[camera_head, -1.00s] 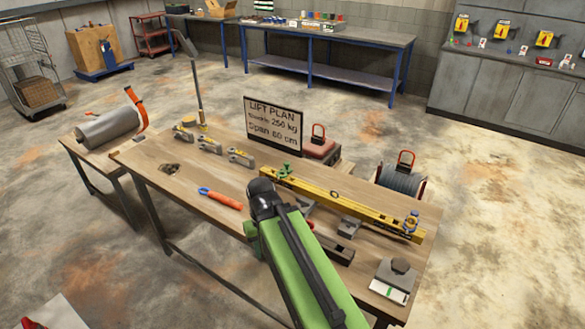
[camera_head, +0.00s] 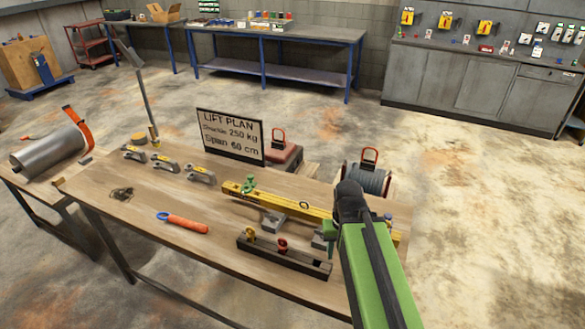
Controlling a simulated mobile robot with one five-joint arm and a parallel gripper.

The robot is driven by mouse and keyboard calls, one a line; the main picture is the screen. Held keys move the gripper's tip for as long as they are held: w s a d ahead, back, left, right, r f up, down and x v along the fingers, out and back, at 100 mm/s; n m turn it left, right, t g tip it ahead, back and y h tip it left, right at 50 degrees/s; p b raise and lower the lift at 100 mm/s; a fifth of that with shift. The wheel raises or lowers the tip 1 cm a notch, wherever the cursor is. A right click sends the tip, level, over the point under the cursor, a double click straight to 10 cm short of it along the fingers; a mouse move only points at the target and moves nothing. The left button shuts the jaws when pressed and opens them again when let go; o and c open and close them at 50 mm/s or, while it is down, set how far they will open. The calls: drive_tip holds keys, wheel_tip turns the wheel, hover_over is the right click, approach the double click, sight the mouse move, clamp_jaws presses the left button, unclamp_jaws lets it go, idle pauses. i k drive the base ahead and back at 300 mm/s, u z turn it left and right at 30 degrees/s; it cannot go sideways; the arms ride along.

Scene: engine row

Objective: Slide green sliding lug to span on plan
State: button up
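The green sliding lug (camera_head: 248,185) sits on the left end of the yellow beam (camera_head: 285,203), which lies across the workbench. The lift plan board (camera_head: 230,137) stands behind the beam and reads Shackle 250 kg and Span 60 cm. My gripper (camera_head: 349,190), dark at the end of my green arm, is over the right part of the beam, well to the right of the lug and apart from it. Its fingers cannot be made out. My arm hides much of the beam's right end; a small blue piece (camera_head: 388,217) shows just right of it.
Three grey shackles (camera_head: 166,164) lie at the back left. An orange-handled tool (camera_head: 184,223) lies in front of the beam. A dark rack (camera_head: 284,257) with a yellow and a red piece stands near the front edge.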

sight(250, 184)
drive_tip(key=z, duration=0.15)
drive_tip(key=k, duration=1.75)
drive_tip(key=u, duration=0.45)
drive_tip(key=i, duration=1.55)
